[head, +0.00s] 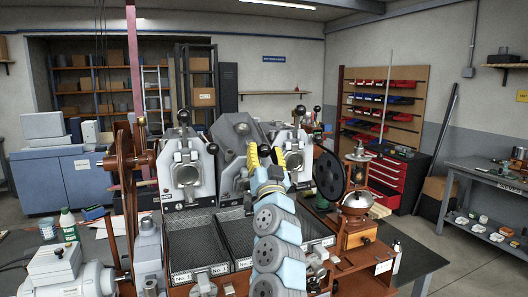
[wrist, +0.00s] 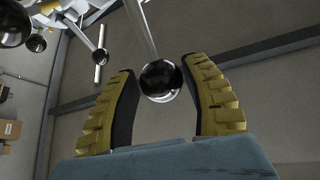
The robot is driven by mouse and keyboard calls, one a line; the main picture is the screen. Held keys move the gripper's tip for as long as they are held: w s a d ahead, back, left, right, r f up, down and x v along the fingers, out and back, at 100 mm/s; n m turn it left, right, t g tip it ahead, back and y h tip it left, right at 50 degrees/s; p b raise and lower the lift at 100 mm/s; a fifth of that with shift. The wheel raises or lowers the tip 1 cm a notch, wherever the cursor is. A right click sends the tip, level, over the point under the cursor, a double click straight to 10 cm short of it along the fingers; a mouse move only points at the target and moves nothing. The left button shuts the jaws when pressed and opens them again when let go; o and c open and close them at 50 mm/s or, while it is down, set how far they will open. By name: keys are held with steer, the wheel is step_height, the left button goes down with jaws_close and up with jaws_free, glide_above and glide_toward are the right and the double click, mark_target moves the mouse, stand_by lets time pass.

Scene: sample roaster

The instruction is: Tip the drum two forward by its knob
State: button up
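Drum two appears to be the middle grey unit (head: 237,140), partly hidden behind my gripper and tilted differently from the left one. My gripper (head: 266,152) is in front of the right side of this unit, with its yellow fingers pointing up and away. In the wrist view a shiny black round knob (wrist: 160,79) on a metal rod (wrist: 139,28) lies between the tips of my gripper (wrist: 161,68). The fingers are apart, with narrow gaps showing beside the knob. The head view hides this knob behind my gripper, so I cannot confirm there which drum it belongs to.
Similar drum units stand at the left (head: 185,165) and right (head: 292,150), with black ball knobs. Dark trays (head: 195,245) lie in front. A brown wheel (head: 130,160) stands at left; a black wheel (head: 329,175) and grinder (head: 356,230) at right.

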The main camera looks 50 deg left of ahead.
steer(key=shift+o, duration=1.3)
steer(key=shift+d+f, duration=0.1)
steer(key=shift+f, duration=0.05)
steer(key=shift+s+d+f, duration=0.2)
steer(key=shift+s+f, duration=0.05)
steer(key=shift+s, duration=0.05)
steer(key=v, duration=1.1)
steer(key=shift+d, duration=0.1)
